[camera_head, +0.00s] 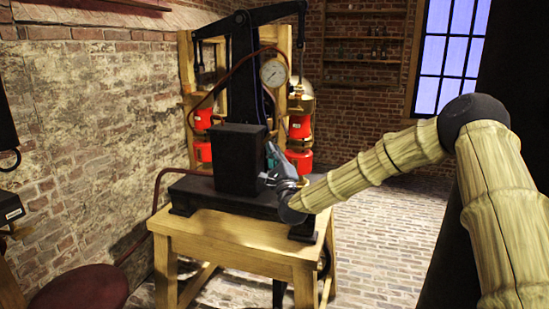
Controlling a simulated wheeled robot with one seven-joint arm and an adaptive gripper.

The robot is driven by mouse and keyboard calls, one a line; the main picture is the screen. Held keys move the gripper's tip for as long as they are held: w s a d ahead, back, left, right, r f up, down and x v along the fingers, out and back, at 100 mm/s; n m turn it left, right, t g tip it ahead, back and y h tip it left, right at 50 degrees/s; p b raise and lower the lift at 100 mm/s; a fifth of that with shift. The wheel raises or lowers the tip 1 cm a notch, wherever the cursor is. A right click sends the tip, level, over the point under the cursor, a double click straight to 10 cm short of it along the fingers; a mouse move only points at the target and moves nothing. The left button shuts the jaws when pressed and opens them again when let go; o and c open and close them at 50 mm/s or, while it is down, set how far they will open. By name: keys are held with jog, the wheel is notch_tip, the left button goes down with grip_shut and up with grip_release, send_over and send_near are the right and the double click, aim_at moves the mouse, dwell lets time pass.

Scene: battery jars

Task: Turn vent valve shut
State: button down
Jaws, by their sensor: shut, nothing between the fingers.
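My gripper (268,178) is at the right side of a black block (239,159) on the pump's dark base. Its fingers are small in view and partly lost against the dark machine; they are shut with nothing visible between them. A round white pressure gauge (274,72) is above the gripper, beside the dark upright column (243,75) of the pump. I cannot make out the vent valve; it may be hidden by the gripper or too small to see. I cannot tell whether the gripper touches the machine.
The pump stands on a wooden table (230,241). Red jars (300,127) in a wooden frame stand behind it. A dark hose (160,185) runs along its left side. A dark red round seat (80,291) is at lower left. Brick floor (385,235) is open at right.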

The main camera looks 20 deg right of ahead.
jog(key=shift+w+a+f+m+t+h+b, duration=0.2)
jog(key=shift+m+h+b, duration=0.65)
jog(key=shift+b, duration=0.65)
jog(key=shift+w+a+f+m+t+h+b, duration=0.2)
jog(key=shift+m+h+b, duration=0.4)
jog(key=shift+m+b, duration=0.7)
jog(key=shift+a+f+m+t+h+b, duration=0.25)
jog(key=shift+m+h+b, duration=0.5)
jog(key=shift+b, duration=0.9)
jog(key=m+h+b, duration=0.4)
jog(key=b, duration=0.1)
jog(key=shift+w+a+r+m+h, duration=0.2)
jog(key=shift+w+a+m+h, duration=0.1)
jog(key=shift+m, duration=0.1)
jog(key=shift+w+a+r+m+g+h+b, duration=0.1)
jog(key=shift+m+g+h+b, duration=0.15)
jog(key=shift+m+h+b, duration=0.45)
jog(key=shift+w+a+m+g+h+b, duration=0.15)
jog(key=shift+m+g+h+b, duration=0.1)
jog(key=shift+m+h+b, duration=0.5)
jog(key=shift+s+a+r+m+g+h+b, duration=0.1)
jog(key=shift+m+g+h+b, duration=0.15)
jog(key=shift+m+h+b, duration=0.45)
jog(key=shift+w+a+r+b, duration=0.15)
jog(key=shift+w+a+b, duration=0.1)
jog(key=shift+b, duration=0.6)
